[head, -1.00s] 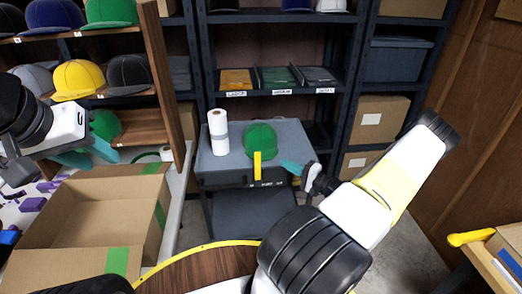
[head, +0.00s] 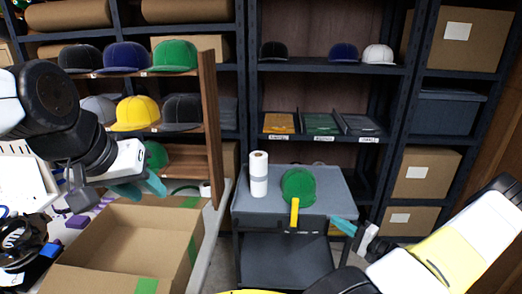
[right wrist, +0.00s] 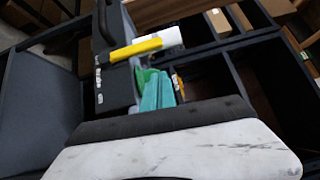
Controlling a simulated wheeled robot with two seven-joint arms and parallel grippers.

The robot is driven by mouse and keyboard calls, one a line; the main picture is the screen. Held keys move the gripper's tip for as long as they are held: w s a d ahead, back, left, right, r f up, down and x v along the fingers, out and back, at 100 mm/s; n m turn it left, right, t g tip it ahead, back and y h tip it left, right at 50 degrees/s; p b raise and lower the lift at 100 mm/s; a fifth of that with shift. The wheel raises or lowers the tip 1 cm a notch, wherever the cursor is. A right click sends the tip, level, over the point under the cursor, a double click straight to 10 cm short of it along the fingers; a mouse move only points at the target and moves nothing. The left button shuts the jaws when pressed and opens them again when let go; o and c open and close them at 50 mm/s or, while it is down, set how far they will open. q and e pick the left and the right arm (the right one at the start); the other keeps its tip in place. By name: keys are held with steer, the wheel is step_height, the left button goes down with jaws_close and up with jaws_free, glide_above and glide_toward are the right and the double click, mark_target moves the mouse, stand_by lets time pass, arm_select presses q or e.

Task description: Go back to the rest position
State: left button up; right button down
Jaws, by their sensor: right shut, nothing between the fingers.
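My left gripper (head: 140,188) shows teal fingers that look spread apart and empty, above the right part of the open cardboard box. My right gripper (head: 343,226) is shut and empty, in front of the cart's right side. Its teal fingers also show pressed together in the right wrist view (right wrist: 157,92). A green cap (head: 299,186) sits on the grey cart top, apart from the right gripper.
The grey cart (head: 335,188) also carries a white roll (head: 258,176). A yellow handle (head: 294,212) stands at its front. An open cardboard box (head: 192,243) is at lower left. Shelves with caps (head: 204,100) rise behind. A dark rack (head: 404,113) holds boxes at right.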

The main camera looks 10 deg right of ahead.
steer(key=s+a+r+n+g, duration=0.2)
steer(key=a+r+n+g, duration=0.3)
steer(key=a+r+g, duration=0.35)
steer(key=s+a+r+n+g, duration=0.3)
steer(key=a+r+n+g, duration=0.2)
steer(key=a+r, duration=0.55)
steer(key=s+a+r+n+t+h, duration=0.2)
steer(key=s+a+r+t+h, duration=0.2)
steer(key=s+r+h, duration=0.4)
steer(key=s+a+r, duration=0.1)
steer(key=s+r, duration=0.5)
steer(key=r, duration=0.1)
steer(key=shift+n, duration=0.3)
